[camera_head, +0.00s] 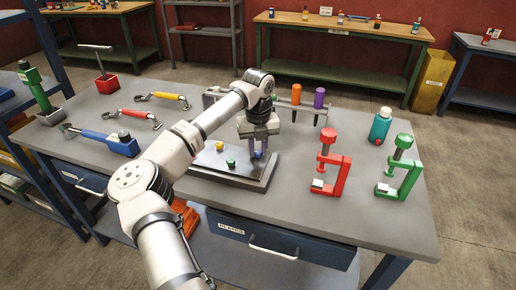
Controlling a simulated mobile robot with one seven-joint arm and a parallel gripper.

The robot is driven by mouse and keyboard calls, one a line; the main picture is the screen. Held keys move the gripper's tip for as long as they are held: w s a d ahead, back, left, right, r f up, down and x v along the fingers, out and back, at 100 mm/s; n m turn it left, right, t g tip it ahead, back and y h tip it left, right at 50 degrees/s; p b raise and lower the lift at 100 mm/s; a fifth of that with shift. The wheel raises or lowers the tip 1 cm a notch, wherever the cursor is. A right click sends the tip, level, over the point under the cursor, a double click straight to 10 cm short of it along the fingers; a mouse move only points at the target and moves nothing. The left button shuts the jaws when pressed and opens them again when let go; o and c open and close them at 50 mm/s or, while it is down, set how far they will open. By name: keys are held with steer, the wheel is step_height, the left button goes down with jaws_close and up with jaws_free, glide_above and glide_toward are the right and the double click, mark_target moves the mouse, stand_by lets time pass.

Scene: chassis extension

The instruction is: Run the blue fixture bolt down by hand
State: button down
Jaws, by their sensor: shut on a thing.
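The dark fixture plate (243,180) lies on the grey workbench near the middle. The blue fixture bolt (258,154) stands at its right part, mostly hidden by my gripper. A yellow bolt (219,146) and a green bolt (231,162) stand to its left on the same plate. My gripper (259,151) points down over the blue bolt, its fingers shut around the bolt's head. How far the bolt stands out of the plate is too small to tell.
A red clamp (331,165) and a green clamp (400,170) stand to the right. Behind my gripper is a rack with orange (296,93) and purple (319,97) handles. A teal bottle (380,125) stands back right. Wrenches and a blue tool (105,138) lie left.

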steer(key=m+b, duration=0.2)
steer(key=m, duration=0.2)
steer(key=shift+m, duration=0.3)
steer(key=m+b, duration=0.1)
steer(key=m, duration=0.3)
steer(key=shift+m, duration=0.3)
steer(key=m, duration=0.5)
steer(key=shift+w+r+m, duration=0.1)
steer(key=shift+m, duration=2.4)
steer(key=c, duration=1.2)
jaws_free()
